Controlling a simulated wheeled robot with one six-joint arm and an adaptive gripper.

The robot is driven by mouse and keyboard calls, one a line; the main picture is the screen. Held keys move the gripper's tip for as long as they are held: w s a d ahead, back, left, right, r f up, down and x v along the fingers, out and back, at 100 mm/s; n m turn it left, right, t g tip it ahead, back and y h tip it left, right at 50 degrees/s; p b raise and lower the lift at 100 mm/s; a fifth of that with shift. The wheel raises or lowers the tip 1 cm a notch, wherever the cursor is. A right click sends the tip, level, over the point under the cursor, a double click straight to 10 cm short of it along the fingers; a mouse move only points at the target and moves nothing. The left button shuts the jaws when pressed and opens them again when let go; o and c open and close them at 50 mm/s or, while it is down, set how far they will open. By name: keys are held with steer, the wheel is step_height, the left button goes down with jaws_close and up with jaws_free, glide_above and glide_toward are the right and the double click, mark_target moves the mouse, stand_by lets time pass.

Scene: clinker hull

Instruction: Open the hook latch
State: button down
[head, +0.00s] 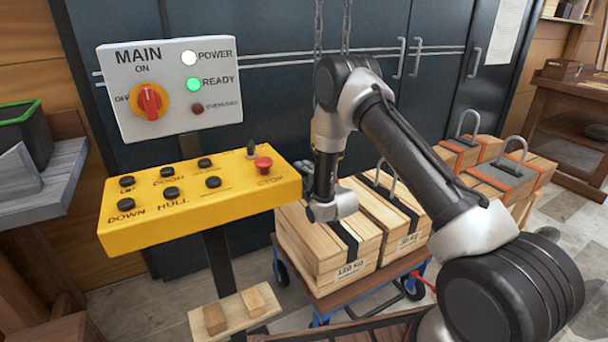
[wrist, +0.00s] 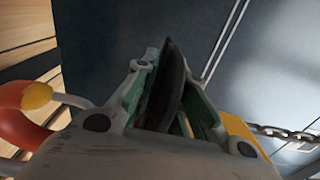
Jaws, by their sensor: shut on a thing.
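In the wrist view my gripper (wrist: 172,72) has its two green-padded fingers closed on a dark, curved, narrow piece (wrist: 167,88). I cannot tell for sure that this piece is the hook latch. An orange-red curved thing, which looks like part of a hook (wrist: 18,118), shows at the left edge with a yellow part (wrist: 37,95) and a grey rod beside it. Another yellow part (wrist: 238,128) shows behind the right finger. In the head view my arm hides the hook, and my fingertips do not show clearly.
Chains (head: 347,25) hang down behind my arm; a chain (wrist: 285,132) crosses the wrist view's right side. A yellow control panel (head: 225,200) stands left of my arm, below a grey switch box (head: 130,65). Wooden crates (head: 310,245) on a cart stand behind and below.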

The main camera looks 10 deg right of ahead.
steer(key=shift+w+d+r+m, duration=0.15)
steer(key=shift+d+r+m, duration=0.05)
steer(key=shift+r+m, duration=0.6)
steer(key=shift+w+d+r+m, duration=0.15)
steer(key=shift+r+m, duration=0.4)
steer(key=shift+m, duration=0.45)
steer(key=c, duration=1.6)
jaws_free()
steer(key=shift+s, duration=0.1)
steer(key=shift+f, duration=0.1)
steer(key=shift+s, duration=0.1)
steer(key=shift+s, duration=0.2)
steer(key=v, duration=1.1)
steer(key=shift+s, duration=0.2)
steer(key=shift+d, duration=0.15)
